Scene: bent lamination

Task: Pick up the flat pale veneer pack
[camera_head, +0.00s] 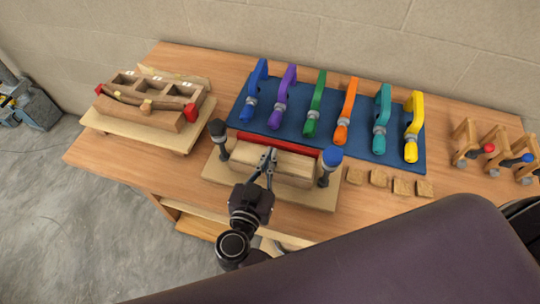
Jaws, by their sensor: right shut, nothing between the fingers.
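A flat pale strip (190,79) that looks like the veneer pack lies at the back left of the bench, partly hidden behind a wooden fixture. My right gripper (268,158) is over the middle press, its fingers close together and with nothing seen between them. The fingertips overlap the press's pale wooden block (292,168); I cannot tell whether they touch it. The gripper is well to the right of the pale strip. My left gripper is not in view.
The left fixture (150,118) has red ends and a curved strip. Several coloured clamps lie on a blue mat (238,108). Small wooden blocks (378,178) lie at right.

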